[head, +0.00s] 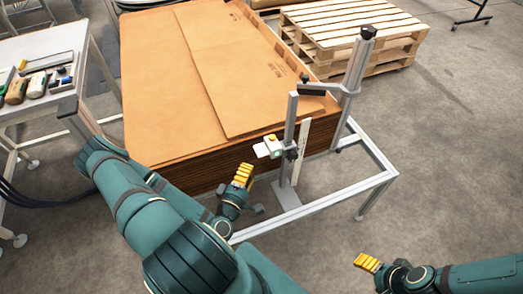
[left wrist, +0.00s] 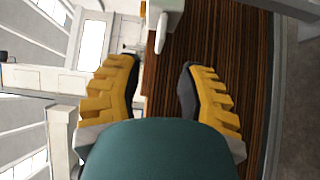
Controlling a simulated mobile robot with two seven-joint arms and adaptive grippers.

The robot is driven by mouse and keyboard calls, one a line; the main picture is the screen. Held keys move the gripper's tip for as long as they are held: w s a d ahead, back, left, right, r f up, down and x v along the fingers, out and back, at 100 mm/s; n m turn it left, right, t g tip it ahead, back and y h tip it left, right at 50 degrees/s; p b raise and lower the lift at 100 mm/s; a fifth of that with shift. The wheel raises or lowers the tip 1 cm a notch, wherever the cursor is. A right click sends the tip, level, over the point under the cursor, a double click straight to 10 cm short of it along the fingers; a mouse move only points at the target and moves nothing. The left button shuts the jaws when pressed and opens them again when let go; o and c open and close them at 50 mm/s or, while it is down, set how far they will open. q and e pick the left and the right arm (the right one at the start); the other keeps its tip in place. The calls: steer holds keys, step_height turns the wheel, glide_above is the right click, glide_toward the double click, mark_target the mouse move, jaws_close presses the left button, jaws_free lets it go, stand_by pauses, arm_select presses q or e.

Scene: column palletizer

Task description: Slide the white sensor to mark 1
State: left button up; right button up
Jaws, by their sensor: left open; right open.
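The white sensor (head: 268,148) sits on a small bracket on an upright metal post (head: 289,135) beside the cardboard stack. A pale strip (head: 302,150), probably the scale, stands just right of the post; I cannot read its marks. My left gripper (head: 247,188) is open and empty, just below and left of the sensor, apart from it. In the left wrist view, its yellow-padded fingers (left wrist: 158,85) are spread, with a pale part, likely the sensor (left wrist: 166,10), beyond them at the top edge. My right gripper (head: 367,263) is at lower right, away from the post.
A tall stack of cardboard sheets (head: 165,80) fills the middle behind the sensor. A metal frame (head: 325,208) runs around its front corner. A table (head: 60,45) with small items stands at left, wooden pallets (head: 345,25) at the back. Floor at right is clear.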

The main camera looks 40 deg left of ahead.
mark_target(260, 150)
arm_select(q)
steer(key=x, duration=1)
steer(key=shift+f, duration=0.1)
jaws_close()
